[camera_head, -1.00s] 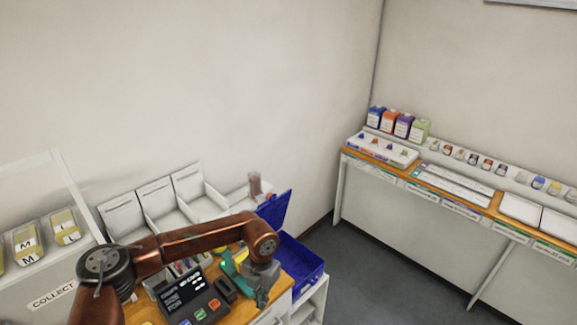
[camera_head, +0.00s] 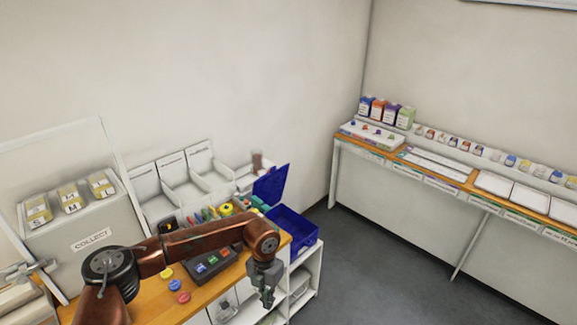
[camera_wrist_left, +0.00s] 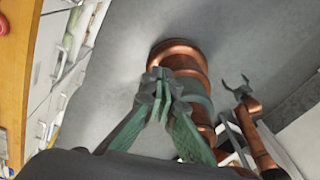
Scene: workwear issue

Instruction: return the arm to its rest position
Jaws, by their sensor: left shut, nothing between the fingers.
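My left arm crosses the lower left of the head view. Its gripper (camera_head: 267,292) hangs with fingers downward in front of the wooden counter (camera_head: 203,297), close to its right end. In the left wrist view the left gripper's green fingers (camera_wrist_left: 163,86) meet at the tips with nothing between them, above grey floor. My right gripper (camera_wrist_left: 238,87) shows small in the left wrist view, at the end of a copper arm, its fingers spread and empty. It is not in the head view.
On the counter are a dark keypad terminal (camera_head: 212,262) and coloured buttons (camera_head: 179,285). A blue open crate (camera_head: 295,228) stands at its right end. A COLLECT box (camera_head: 92,239) is at left. Floor (camera_head: 375,240) is clear towards the far shelf bench (camera_head: 400,205).

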